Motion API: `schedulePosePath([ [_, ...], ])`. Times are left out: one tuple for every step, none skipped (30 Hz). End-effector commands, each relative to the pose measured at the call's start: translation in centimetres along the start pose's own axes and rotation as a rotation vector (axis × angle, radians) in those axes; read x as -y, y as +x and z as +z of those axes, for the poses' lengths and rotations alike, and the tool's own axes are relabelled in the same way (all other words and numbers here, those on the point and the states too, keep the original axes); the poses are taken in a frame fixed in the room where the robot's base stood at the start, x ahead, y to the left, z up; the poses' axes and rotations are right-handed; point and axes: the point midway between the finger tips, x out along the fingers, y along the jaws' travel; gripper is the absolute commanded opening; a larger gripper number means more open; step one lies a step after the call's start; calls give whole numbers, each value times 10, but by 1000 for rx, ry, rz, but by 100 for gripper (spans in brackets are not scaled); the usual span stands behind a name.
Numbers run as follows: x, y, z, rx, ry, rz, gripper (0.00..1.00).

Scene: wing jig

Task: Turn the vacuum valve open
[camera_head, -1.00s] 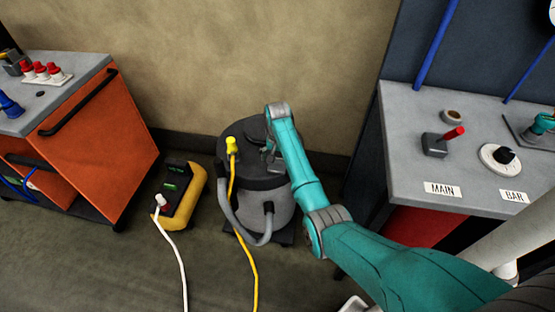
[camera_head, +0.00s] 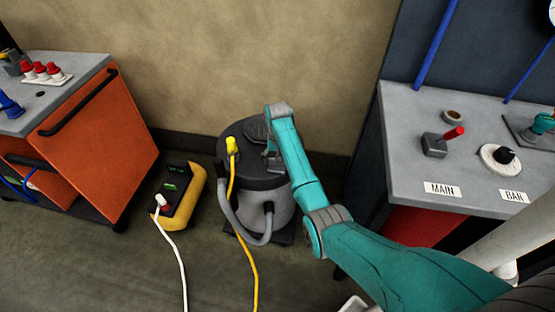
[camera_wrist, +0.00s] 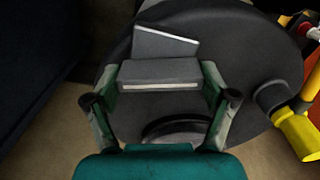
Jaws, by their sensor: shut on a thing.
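My gripper (camera_head: 272,157) is at the top of a dark grey canister vacuum (camera_head: 262,207) on the floor. In the wrist view my gripper (camera_wrist: 160,76) has its two fingers on either side of a grey block (camera_wrist: 160,71) on the vacuum's dark lid, shut on it. A tilted flat grey plate (camera_wrist: 165,43) shows just beyond the block. On the right bench, a red-handled lever (camera_head: 453,134) stands on a dark box behind the MAIN label. I cannot tell which part is the vacuum valve.
A yellow plug (camera_head: 232,146) with a yellow cord stands at the vacuum's left. A yellow and black power box (camera_head: 182,196) with a white cord is further left. An orange cabinet (camera_head: 110,140) and the grey bench (camera_head: 405,150) flank the vacuum. The wall is close behind.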

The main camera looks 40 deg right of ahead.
Motion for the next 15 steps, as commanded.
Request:
schedulePosePath([
  [0,1,0,1,-42,0,48],
  [0,1,0,1,-71,0,48],
  [0,1,0,1,-109,0,48],
  [0,1,0,1,-138,0,48],
  [0,1,0,1,-166,0,48],
  [0,1,0,1,-204,0,48],
  [0,1,0,1,-233,0,48],
  [0,1,0,1,-262,0,48],
  [0,1,0,1,-300,0,48],
  [0,1,0,1,-328,0,48],
  [0,1,0,1,-357,0,48],
  [0,1,0,1,-395,0,48],
  [0,1,0,1,-423,0,48],
  [0,1,0,1,-452,0,48],
  [0,1,0,1,-489,0,48],
])
